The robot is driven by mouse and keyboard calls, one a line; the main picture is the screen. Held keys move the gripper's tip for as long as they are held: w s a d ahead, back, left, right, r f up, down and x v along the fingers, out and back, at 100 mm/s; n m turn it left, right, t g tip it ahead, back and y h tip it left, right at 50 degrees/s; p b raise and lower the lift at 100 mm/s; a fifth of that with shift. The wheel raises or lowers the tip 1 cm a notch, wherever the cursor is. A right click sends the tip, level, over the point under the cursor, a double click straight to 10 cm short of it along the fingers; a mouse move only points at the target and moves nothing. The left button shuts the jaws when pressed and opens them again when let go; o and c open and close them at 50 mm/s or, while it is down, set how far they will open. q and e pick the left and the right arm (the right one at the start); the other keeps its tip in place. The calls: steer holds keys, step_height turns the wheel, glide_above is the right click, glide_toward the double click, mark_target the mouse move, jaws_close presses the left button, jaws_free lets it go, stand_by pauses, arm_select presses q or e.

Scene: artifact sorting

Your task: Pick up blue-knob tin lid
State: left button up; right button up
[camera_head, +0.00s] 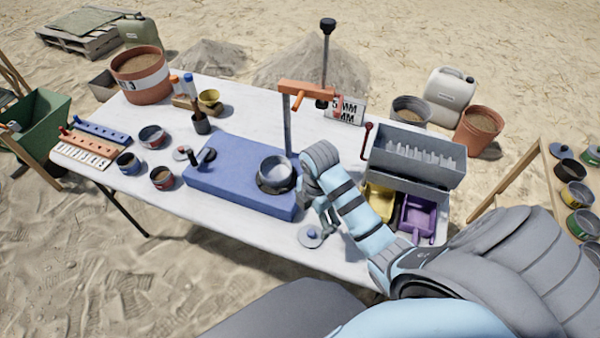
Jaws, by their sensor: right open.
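A round grey tin lid with a blue knob (311,237) lies flat on the white table (262,248) near its front edge, right of the blue block's front corner. My right gripper (325,220) is open and points down just above and behind the lid, close to the knob. Whether a finger touches the lid cannot be told. My right arm comes in from the lower right and hides part of the table. My left gripper is not in view.
A blue block (232,188) with a grey tin (275,173) on it stands left of the gripper. A post with an orange arm (306,90) rises behind. A grey slotted box (416,155) and yellow and purple trays (418,217) sit right. Another blue-knob lid (563,151) lies on the right-hand table.

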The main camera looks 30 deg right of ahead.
steer(key=w+r+n, duration=0.1)
steer(key=w, duration=0.1)
steer(key=b, duration=0.2)
glide_above(311, 233)
steer(key=shift+n, duration=0.4)
step_height(311, 233, down, 8)
steer(key=f, duration=0.2)
steer(key=f+b, duration=0.1)
steer(key=f, duration=0.1)
steer(key=shift+w+d+f, duration=0.1)
steer(key=shift+w+f, duration=0.1)
steer(key=shift+f, duration=0.2)
steer(key=shift+f+b, duration=0.3)
steer(key=shift+f, duration=0.1)
steer(key=shift+r, duration=0.1)
steer(key=shift+c, duration=0.9)
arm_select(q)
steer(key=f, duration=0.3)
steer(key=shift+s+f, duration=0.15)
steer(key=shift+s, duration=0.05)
arm_select(e)
steer(key=shift+s, duration=0.1)
steer(key=c, duration=0.7)
steer(key=shift+c, duration=0.5)
